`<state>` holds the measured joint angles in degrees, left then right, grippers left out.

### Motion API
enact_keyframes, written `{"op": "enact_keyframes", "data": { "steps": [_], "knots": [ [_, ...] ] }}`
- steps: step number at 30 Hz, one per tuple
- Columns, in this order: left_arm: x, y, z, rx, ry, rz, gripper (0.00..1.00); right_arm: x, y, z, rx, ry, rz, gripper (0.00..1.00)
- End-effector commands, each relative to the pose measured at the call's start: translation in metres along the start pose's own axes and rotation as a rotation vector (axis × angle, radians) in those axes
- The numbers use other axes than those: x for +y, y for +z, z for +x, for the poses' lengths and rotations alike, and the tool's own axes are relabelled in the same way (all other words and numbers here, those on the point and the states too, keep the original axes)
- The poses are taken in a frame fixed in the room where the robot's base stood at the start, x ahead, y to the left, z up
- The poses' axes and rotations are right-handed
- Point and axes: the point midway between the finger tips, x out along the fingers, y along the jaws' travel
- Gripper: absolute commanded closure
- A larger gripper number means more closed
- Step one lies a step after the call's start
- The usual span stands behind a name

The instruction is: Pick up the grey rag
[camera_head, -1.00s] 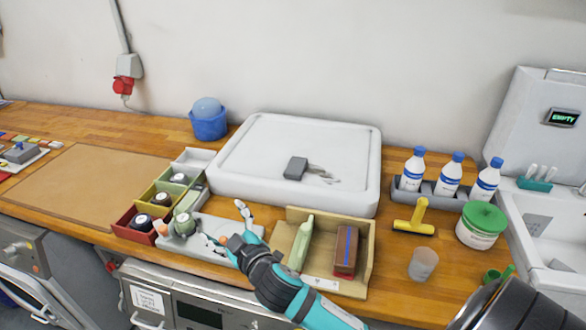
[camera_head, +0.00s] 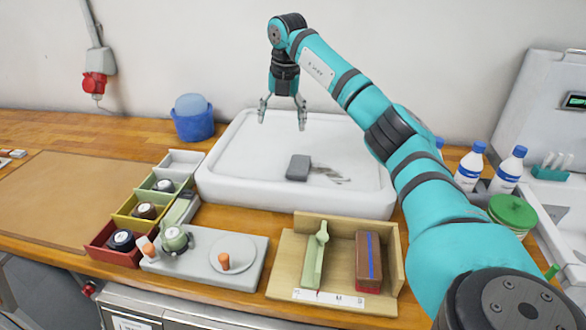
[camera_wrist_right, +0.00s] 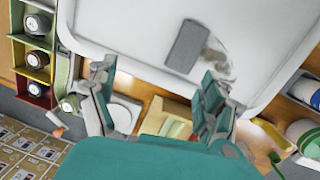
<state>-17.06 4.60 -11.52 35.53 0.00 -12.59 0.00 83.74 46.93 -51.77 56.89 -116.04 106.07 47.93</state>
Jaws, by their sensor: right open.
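The grey rag (camera_head: 298,167) is a flat dark grey rectangle lying on the white tray (camera_head: 220,183), right beside a smeared grey mark. In the right wrist view the rag (camera_wrist_right: 186,46) lies beyond the fingertips, apart from them. My right gripper (camera_head: 282,112) hangs fingers down over the back part of the tray, behind and a little left of the rag in the head view. Its fingers are spread with nothing between them, and the pair also shows in the right wrist view (camera_wrist_right: 155,88). My left gripper is in neither view.
A blue bucket (camera_head: 193,124) stands behind the tray's left corner. Coloured bins (camera_head: 103,243), a grey fixture plate (camera_head: 200,262) and a wooden box (camera_head: 300,222) line the front. White bottles (camera_head: 470,167) and a green-lidded tub (camera_head: 512,212) stand at the right, partly behind my arm.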

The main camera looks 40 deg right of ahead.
Motion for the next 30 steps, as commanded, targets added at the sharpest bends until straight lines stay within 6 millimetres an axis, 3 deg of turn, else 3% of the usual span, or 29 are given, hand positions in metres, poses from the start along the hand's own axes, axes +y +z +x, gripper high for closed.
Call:
{"op": "enact_keyframes", "data": {
  "steps": [1, 5, 21, 30],
  "knots": [
    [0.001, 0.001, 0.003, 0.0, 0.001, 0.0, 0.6, -0.017, 0.005, -0.009, -0.001, -0.042, 0.043, 0.17],
    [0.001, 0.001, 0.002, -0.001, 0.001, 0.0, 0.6, -0.039, 0.008, -0.014, 0.006, -0.103, 0.096, 0.17],
    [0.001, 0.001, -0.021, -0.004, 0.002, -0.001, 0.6, -0.05, 0.006, 0.088, 0.009, -0.106, 0.096, 0.17],
    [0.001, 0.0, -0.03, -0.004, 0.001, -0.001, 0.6, -0.054, 0.007, 0.111, 0.009, -0.106, 0.096, 0.17]
  ]
}}
